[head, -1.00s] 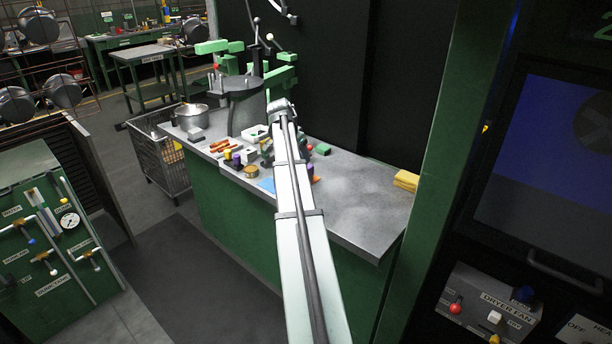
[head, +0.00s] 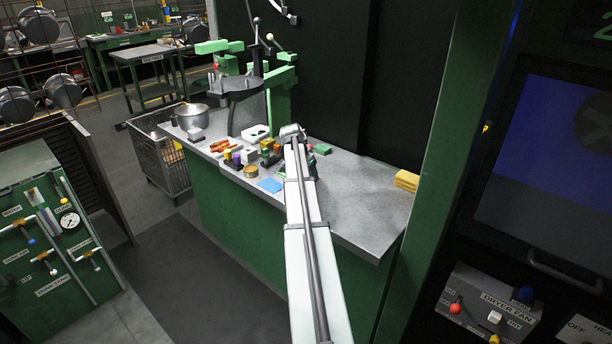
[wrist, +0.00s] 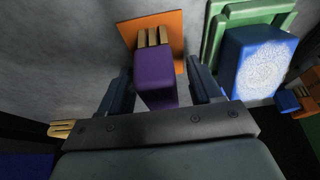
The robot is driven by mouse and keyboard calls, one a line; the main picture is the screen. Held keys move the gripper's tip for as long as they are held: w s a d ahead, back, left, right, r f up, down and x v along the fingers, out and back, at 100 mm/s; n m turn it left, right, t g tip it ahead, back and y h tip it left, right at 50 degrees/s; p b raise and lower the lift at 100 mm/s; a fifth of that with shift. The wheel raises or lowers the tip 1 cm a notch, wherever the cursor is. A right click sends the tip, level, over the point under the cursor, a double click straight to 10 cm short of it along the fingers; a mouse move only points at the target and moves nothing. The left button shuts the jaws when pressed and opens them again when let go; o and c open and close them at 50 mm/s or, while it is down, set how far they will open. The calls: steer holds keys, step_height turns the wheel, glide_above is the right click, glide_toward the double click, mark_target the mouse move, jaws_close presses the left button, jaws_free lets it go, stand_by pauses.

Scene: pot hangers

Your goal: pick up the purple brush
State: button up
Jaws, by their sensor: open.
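The purple brush (wrist: 155,78) is in the wrist view, a purple block with tan strips at its far end. An orange sheet (wrist: 176,22) lies beside and behind it. My gripper (wrist: 158,84) is open, with one dark finger on each side of the purple block. I cannot tell whether either finger touches it. In the head view my arm hides the gripper, and I cannot make out this brush clearly there.
A blue block with a pale round face (wrist: 262,62) stands close to the right finger, by a green piece (wrist: 215,25). In the head view a blue sheet (head: 271,185) lies left of my arm, and yellow cloths (head: 406,180) lie at the counter's right end. Bare counter (head: 350,190) lies between.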

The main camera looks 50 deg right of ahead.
steer(key=shift+d+f, duration=0.1)
steer(key=shift+f, duration=0.25)
steer(key=shift+c, duration=0.5)
steer(key=c, duration=1)
steer(key=shift+r, duration=0.15)
step_height(320, 180, up, 10)
steer(key=shift+f, duration=0.1)
